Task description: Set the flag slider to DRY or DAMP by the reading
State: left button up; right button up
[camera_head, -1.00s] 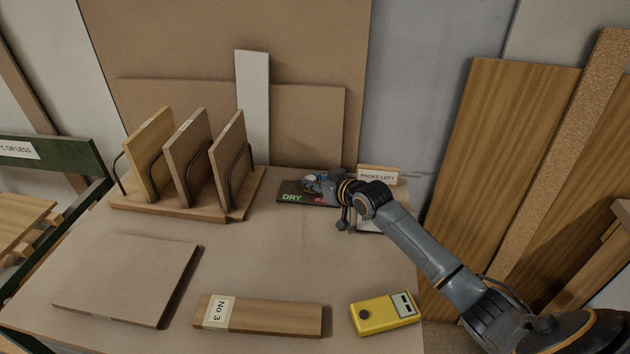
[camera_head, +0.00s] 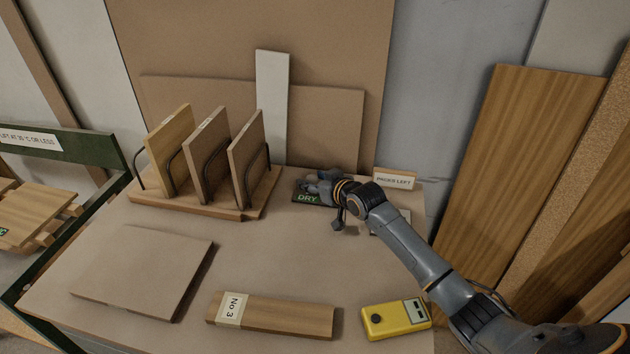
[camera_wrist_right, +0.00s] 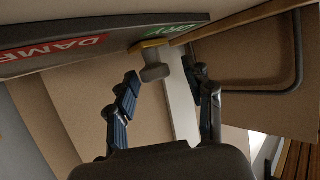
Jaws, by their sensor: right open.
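The dark flag board (camera_head: 298,186) lies at the back of the bench, with green DRY lettering showing; my right gripper covers its right part. In the right wrist view the board (camera_wrist_right: 110,50) shows DAMP in red and DRY in green. The slider's grey knob (camera_wrist_right: 155,66), with a yellow part behind it, is close to the DRY end. My right gripper (camera_head: 314,186) is open, its fingers (camera_wrist_right: 162,97) on either side of the line to the knob, with clear gaps. The yellow meter (camera_head: 380,322) lies at the front right; its reading is too small to read. My left gripper is out of view.
A rack (camera_head: 190,205) with upright panels stands left of the board. A PACKS LEFT sign (camera_head: 394,180) stands behind my right wrist. A No 3 wood piece (camera_head: 285,318) and a flat panel (camera_head: 140,270) lie in front. The middle of the bench is clear.

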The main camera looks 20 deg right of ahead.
jog(key=v, duration=1.2)
jog(key=shift+f, duration=0.1)
